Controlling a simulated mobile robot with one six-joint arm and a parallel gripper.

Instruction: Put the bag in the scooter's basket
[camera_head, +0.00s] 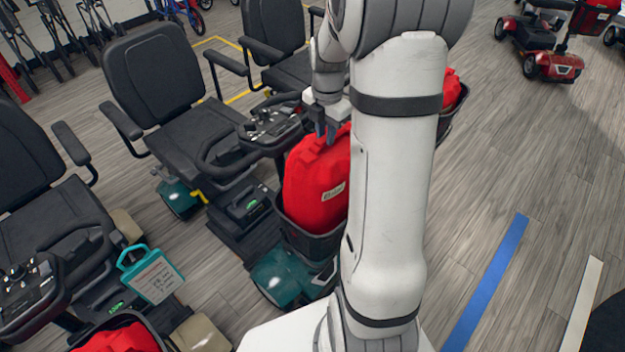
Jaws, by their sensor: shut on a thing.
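A red bag (314,188) with a small label is upright in the black front basket (306,240) of the teal scooter (285,272). Its lower part is hidden by the basket wall, and my arm covers its right side. I cannot tell whether it rests on the basket floor. My gripper (325,135) is at the top of this bag, with its dark fingers shut on the bag's top.
A scooter at lower left has a red bag (118,338) in its basket and a teal tag (152,275) hanging on it. Another red bag (451,88) shows behind my arm. A red scooter (548,45) stands at upper right. The floor (470,190) at right is clear, with blue and white stripes.

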